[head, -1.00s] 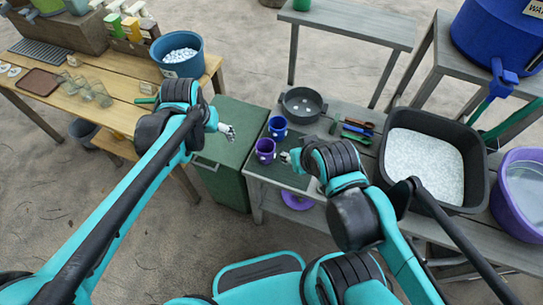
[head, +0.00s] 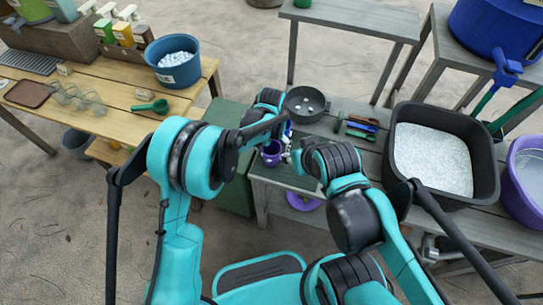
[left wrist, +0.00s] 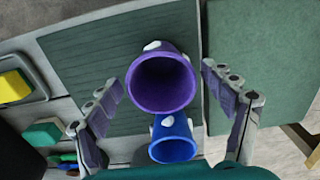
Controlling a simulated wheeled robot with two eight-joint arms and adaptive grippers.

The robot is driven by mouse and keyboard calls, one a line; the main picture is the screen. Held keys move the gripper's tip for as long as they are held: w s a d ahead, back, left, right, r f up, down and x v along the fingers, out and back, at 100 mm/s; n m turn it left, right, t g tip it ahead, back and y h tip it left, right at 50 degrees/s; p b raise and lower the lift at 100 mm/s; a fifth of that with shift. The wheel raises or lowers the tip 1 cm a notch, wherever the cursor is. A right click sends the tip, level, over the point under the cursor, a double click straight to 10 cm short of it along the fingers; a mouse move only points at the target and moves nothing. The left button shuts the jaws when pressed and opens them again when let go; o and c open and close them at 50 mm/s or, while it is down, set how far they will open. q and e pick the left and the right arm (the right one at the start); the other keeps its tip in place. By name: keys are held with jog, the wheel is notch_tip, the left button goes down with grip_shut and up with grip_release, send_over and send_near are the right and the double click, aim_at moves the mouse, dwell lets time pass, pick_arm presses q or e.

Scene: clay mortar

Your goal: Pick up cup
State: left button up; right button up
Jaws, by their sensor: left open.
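A purple cup (head: 271,154) stands on the dark mat at the left end of the grey table. In the left wrist view the purple cup (left wrist: 162,80) is seen from above, its mouth facing the camera, with a blue cup (left wrist: 174,142) beside it. My left gripper (left wrist: 160,82) is open, with its fingers on either side of the purple cup and gaps between them and the cup. In the head view my left arm mostly hides the blue cup. My right gripper (head: 297,157) is near the cups, partly hidden by its own arm; its jaw state is unclear.
A dark round pan (head: 304,104) and several coloured tools (head: 358,124) lie behind the cups. A black tub (head: 398,160) of white material stands to the right. A green bin (head: 229,118) adjoins the table's left end. A wooden table (head: 110,108) stands farther left.

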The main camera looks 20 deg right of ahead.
aim_at(271, 154)
pick_arm(q)
notch_tip(271, 154, down, 4)
jog(key=shift+w+f+b, duration=0.1)
jog(key=shift+f+b, duration=0.05)
jog(key=shift+b, duration=0.65)
jog(key=shift+c, duration=0.6)
jog(key=c, duration=1.2)
